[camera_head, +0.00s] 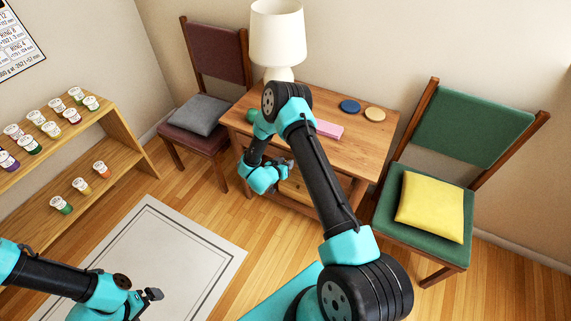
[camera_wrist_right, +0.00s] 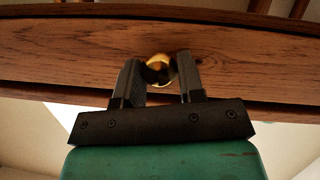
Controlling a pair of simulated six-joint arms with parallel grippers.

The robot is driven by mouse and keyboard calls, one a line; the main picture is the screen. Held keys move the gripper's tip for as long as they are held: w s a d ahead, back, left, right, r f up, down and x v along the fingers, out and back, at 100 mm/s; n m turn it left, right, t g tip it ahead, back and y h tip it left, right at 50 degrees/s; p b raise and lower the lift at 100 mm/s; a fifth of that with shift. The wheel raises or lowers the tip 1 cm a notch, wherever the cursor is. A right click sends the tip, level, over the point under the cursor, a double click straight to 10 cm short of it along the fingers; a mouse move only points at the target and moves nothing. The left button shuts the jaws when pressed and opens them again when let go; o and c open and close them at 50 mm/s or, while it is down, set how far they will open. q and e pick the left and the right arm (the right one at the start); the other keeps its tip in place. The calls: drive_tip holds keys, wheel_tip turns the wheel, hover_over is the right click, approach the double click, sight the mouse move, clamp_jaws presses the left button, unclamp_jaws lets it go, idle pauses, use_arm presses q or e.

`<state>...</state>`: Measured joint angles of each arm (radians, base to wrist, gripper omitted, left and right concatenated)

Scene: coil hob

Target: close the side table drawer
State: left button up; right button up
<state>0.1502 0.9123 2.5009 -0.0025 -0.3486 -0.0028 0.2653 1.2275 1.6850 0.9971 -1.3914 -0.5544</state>
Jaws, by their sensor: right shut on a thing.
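The side table (camera_head: 352,152) is wooden and stands against the back wall between two chairs. Its drawer (camera_head: 293,189) is mostly hidden behind my right arm in the head view, and I cannot tell how far it stands out. In the right wrist view the brown wooden drawer front (camera_wrist_right: 60,58) spans the picture, with a round gold knob (camera_wrist_right: 158,70) at its middle. My right gripper (camera_head: 287,163) is at the table's front, its two fingers on either side of the knob and shut on it. My left gripper (camera_head: 153,295) is low at the lower left, away from the table; its jaw opening is unclear.
A lamp (camera_head: 277,35), a pink block (camera_head: 328,129) and two coasters, blue (camera_head: 349,106) and tan (camera_head: 375,114), are on the tabletop. A brown chair (camera_head: 215,60) stands left, a green chair (camera_head: 470,125) right. A shelf (camera_head: 120,150) with several jars is at left.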

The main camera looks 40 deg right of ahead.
clamp_jaws()
drive_tip(key=shift+w+d, duration=0.3)
drive_tip(key=shift+d, duration=0.3)
drive_tip(key=shift+w+d, duration=0.3)
drive_tip(key=shift+d, duration=0.35)
drive_tip(key=shift+w+d, duration=0.3)
drive_tip(key=shift+d, duration=0.3)
drive_tip(key=o, duration=0.8)
unclamp_jaws()
drive_tip(key=shift+d, duration=0.1)
drive_tip(key=shift+s+r, duration=0.1)
drive_tip(key=v, duration=1.7)
drive_tip(key=shift+s+a, duration=0.1)
drive_tip(key=shift+a, duration=0.25)
